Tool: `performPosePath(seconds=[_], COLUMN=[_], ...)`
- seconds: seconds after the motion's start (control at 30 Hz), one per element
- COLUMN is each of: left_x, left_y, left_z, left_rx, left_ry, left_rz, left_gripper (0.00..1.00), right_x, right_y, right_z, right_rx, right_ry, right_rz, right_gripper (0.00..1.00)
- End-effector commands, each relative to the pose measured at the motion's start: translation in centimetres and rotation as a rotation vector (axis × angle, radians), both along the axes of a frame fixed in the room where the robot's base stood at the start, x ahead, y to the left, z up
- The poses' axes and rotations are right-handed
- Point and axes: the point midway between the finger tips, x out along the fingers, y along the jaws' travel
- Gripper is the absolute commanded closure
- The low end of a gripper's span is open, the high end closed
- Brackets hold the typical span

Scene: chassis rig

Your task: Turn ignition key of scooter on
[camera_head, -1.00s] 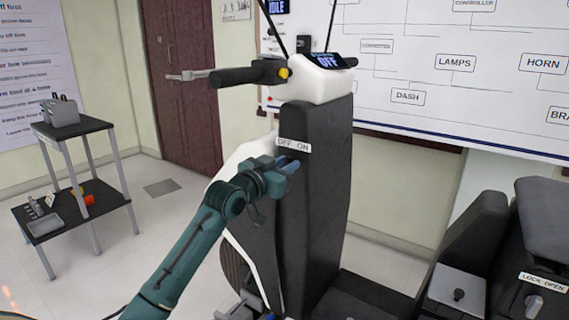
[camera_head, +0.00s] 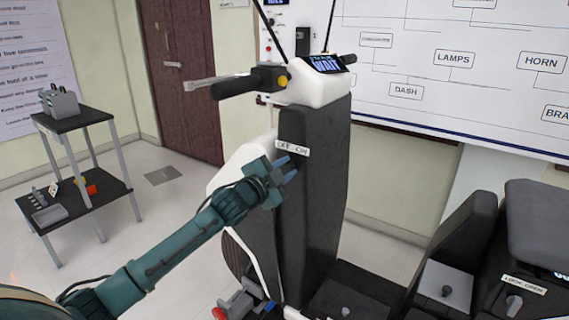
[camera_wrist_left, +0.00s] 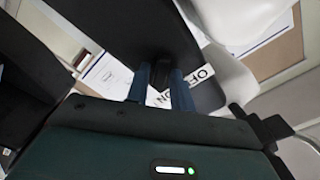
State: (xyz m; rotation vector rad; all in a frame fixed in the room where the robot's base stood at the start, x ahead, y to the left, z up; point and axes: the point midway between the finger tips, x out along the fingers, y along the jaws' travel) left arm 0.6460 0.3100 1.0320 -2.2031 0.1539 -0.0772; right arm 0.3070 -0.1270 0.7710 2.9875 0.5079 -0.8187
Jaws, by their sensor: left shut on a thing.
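The scooter front (camera_head: 318,190) stands upright, with a black panel and a white handlebar head. Its display (camera_head: 327,64) is lit and appears to read WAIT. An OFF ON label (camera_head: 292,148) sits on the panel, just above my left gripper (camera_head: 289,169). My left gripper reaches the panel from the left, its blue fingers shut on the ignition key, which they mostly hide. In the left wrist view, the fingers (camera_wrist_left: 161,88) close around a dark key (camera_wrist_left: 161,68) at the panel, with the label beside them. My right gripper is not in view.
A black handlebar grip (camera_head: 237,87) juts left above my arm. A shelf cart (camera_head: 75,122) stands at the far left. A seat unit with a LOCK OPEN label (camera_head: 524,284) is at the lower right.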

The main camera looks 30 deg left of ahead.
Motion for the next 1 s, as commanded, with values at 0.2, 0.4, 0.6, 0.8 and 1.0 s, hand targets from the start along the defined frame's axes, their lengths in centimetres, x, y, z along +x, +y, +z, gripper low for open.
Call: performPosePath(seconds=[0.2,0.4,0.6,0.8,1.0], left_x=[-0.01,-0.01,-0.01,-0.01,-0.01], left_y=[-0.02,-0.06,-0.05,-0.05,-0.04], left_z=[0.04,-0.04,-0.07,-0.06,-0.06], left_rx=[0.088,0.123,0.130,0.130,0.129], left_ry=[-0.012,-0.016,-0.018,-0.018,-0.018], left_rz=[0.000,-0.001,0.000,0.000,0.000], left_gripper=[0.99,0.99,0.99,0.99,0.65], right_x=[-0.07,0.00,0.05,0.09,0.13], right_y=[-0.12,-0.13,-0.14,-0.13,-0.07], right_z=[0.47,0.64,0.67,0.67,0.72], right_rx=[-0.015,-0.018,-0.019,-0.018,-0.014], right_ry=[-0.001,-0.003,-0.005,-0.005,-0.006], right_rz=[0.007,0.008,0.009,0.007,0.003], right_gripper=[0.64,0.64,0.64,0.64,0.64])
